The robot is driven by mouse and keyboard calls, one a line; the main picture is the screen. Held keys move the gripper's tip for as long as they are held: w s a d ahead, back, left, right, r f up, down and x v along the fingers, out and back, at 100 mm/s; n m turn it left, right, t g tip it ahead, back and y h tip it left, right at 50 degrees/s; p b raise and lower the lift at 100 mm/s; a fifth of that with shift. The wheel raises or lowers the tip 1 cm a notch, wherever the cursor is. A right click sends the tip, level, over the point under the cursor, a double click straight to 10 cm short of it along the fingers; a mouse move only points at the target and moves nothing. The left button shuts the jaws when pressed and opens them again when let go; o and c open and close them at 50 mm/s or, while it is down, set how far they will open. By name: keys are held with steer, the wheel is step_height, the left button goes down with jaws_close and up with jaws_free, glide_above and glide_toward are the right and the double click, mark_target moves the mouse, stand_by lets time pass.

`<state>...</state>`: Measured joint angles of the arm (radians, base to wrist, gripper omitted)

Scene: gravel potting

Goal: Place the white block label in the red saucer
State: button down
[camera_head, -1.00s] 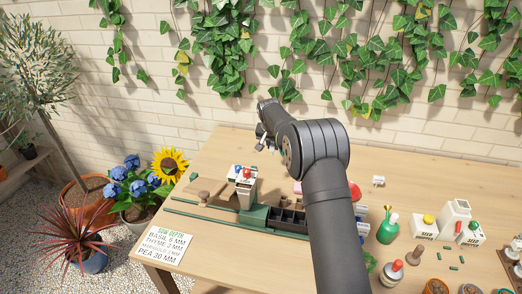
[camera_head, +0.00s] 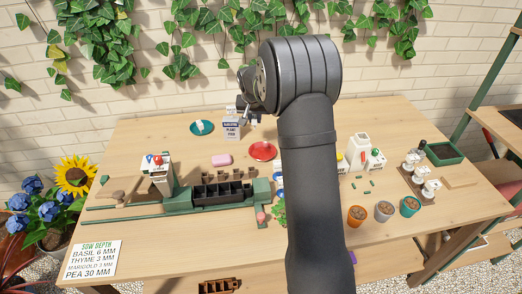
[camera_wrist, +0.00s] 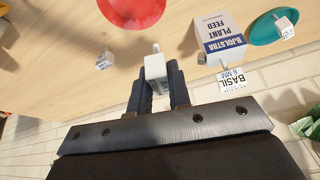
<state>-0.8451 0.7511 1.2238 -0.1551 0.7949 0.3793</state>
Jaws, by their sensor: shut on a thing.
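My gripper (camera_wrist: 158,90) is shut on a white block label (camera_wrist: 155,67) with a small peg on it. In the wrist view the label is between the fingers, above the wooden table; its print is mostly unreadable. The red saucer (camera_wrist: 135,10) is at the top edge of the wrist view, apart from the held label. In the head view the red saucer (camera_head: 262,151) lies empty on the table, just left of my arm. My gripper (camera_head: 246,104) is partly seen there at the far side, and the held label cannot be made out.
A teal saucer (camera_wrist: 260,33) holds another white block (camera_wrist: 284,28). A plant feed box (camera_wrist: 220,36) and a BASIL block (camera_wrist: 232,79) stand near the gripper. Another white block (camera_wrist: 104,61) lies on the table.

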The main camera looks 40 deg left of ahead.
steer(key=w+d+m, duration=0.2)
steer(key=w+d, duration=0.1)
steer(key=d, duration=1.1)
glide_toward(263, 150)
steer(key=shift+w+a+r+h, duration=0.2)
steer(key=shift+w+a+h, duration=0.1)
steer(key=shift+w+a, duration=0.35)
steer(key=shift+w+d+f, duration=0.1)
steer(key=shift+f, duration=1.85)
steer(key=shift+f, duration=0.15)
steer(key=c, duration=1.3)
jaws_free()
steer(key=shift+c, duration=0.2)
